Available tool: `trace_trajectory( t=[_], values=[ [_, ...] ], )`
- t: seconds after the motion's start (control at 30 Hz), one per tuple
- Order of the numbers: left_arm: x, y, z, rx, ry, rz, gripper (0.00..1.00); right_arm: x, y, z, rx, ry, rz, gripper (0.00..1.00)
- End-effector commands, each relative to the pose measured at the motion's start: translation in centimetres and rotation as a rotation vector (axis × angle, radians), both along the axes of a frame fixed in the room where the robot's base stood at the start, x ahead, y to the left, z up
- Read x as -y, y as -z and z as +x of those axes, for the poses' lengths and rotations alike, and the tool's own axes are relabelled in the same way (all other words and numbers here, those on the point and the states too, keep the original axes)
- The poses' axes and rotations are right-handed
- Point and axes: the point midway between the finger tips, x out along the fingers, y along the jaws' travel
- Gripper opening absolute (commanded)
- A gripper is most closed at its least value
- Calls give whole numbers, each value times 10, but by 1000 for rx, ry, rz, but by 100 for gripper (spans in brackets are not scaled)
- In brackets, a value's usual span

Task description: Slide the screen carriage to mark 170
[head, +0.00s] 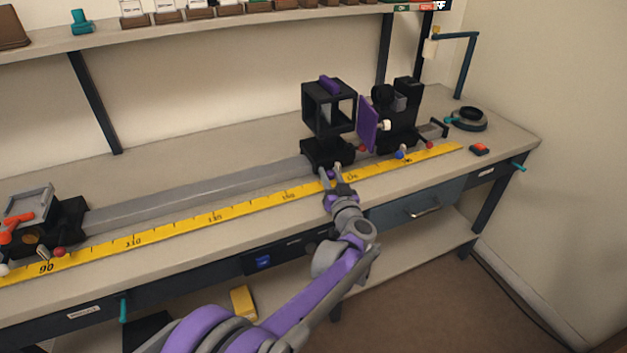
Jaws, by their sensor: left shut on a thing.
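The yellow scale (240,210) runs along the rail's front. The mark that looks like 170 lies just right of my gripper, partly beside my wrist. The carriage base sits about level with it; the exact reading cannot be told.
Right of the carriage, close by, stands a black unit (398,125) with a purple panel (368,122). Another carriage (50,225) with a grey plate stands far left near mark 90. The rail between is clear. A shelf (230,22) runs above the bench.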

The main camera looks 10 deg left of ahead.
Motion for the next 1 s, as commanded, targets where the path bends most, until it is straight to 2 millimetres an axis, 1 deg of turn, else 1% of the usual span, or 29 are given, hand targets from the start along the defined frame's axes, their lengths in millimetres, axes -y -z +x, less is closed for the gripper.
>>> trace_trajectory(
  t=[0.03, 0.1, 0.3, 0.5, 0.83, 0.87, 1.0],
  values=[
    [7, 0, 4, 0, 2, 0, 0, 0, 0, 0, 0, 0, 0, 0],
    [14, 0, 8, -1, 3, 1, 0, 0, 0, 0, 0, 0, 0, 0],
    [25, 0, 16, 0, 1, 1, 0, 0, 0, 0, 0, 0, 0, 0],
    [29, 0, 18, 1, 0, 1, 0, 0, 0, 0, 0, 0, 0, 0],
    [29, 0, 18, 1, 0, 1, 0, 0, 0, 0, 0, 0, 0, 0],
    [29, 0, 18, 1, 0, 1, 36, 0, 0, 0, 0, 0, 0, 0],
    [29, 0, 18, 1, -1, 1, 61, 0, 0, 0, 0, 0, 0, 0]
  ],
)
